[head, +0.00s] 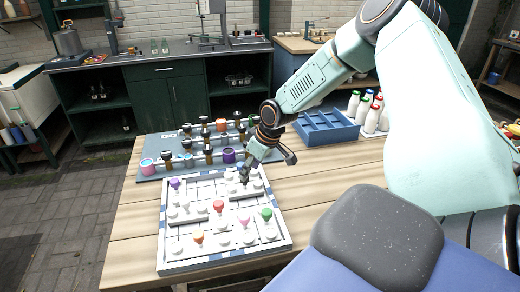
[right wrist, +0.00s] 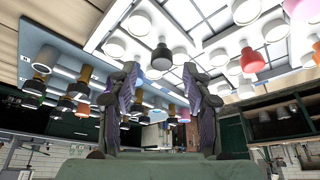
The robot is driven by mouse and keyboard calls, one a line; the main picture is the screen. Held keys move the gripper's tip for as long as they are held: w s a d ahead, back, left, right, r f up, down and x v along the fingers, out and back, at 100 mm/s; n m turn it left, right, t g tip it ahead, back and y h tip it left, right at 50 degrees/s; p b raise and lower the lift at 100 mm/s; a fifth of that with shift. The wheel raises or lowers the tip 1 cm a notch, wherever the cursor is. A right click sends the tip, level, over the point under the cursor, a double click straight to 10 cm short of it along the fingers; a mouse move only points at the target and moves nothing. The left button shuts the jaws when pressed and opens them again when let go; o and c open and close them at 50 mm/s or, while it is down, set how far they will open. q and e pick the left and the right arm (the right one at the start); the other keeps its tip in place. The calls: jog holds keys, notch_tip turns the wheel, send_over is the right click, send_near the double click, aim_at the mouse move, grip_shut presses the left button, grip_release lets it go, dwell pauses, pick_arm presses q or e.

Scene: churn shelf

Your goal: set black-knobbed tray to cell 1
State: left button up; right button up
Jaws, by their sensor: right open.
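A white board (head: 165,240) with a grid of recessed cells lies on the wooden table, holding white pieces with coloured knobs. My right gripper (head: 247,168) is over its back right part, pointing down, open and empty. In the right wrist view its two fingers (right wrist: 163,105) stand apart. A black knob (right wrist: 162,57) on a white base shows beyond and between the fingertips, not touching them. In the head view the black knob is mostly hidden by the gripper. Cell numbers cannot be read. My left gripper is not in view.
Purple (head: 175,184), red (head: 218,206), orange (head: 198,237), pink (head: 244,219) and green (head: 266,214) knobs stand on the board. Behind it is a rack (head: 150,172) of coloured rings and brown-black parts. A blue crate (head: 325,132) and white bottles (head: 371,121) stand back right.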

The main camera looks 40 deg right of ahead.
jog(key=a+v, duration=0.1)
jog(key=v, duration=0.7)
jog(key=shift+d+r, duration=0.35)
jog(key=shift+d, duration=0.2)
jog(key=shift+s, duration=0.1)
